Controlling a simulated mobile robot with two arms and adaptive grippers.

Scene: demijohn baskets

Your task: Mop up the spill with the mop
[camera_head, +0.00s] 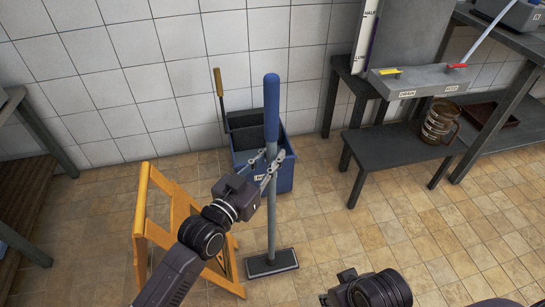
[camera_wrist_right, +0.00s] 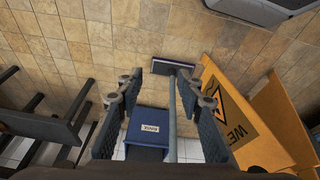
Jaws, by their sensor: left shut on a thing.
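The mop stands nearly upright, with a blue grip (camera_head: 272,105), a grey pole (camera_head: 272,215) and a flat dark head (camera_head: 271,263) on the tiled floor. My left gripper (camera_head: 269,167) is shut on its pole, just below the blue grip. In the right wrist view, the mop head (camera_wrist_right: 172,63) and pole (camera_wrist_right: 172,125) show beyond my right gripper (camera_wrist_right: 160,88), whose fingers are apart. Whether the pole lies between those fingers in depth, I cannot tell. Part of my right arm shows at the bottom of the head view. I cannot make out a spill.
A blue mop bucket (camera_head: 283,175) stands behind the mop by the tiled wall. A yellow wet-floor sign (camera_head: 145,215) stands left of the mop. A dark bench (camera_head: 395,148) with a brown jug (camera_head: 438,121) is at right. Floor right of the mop head is clear.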

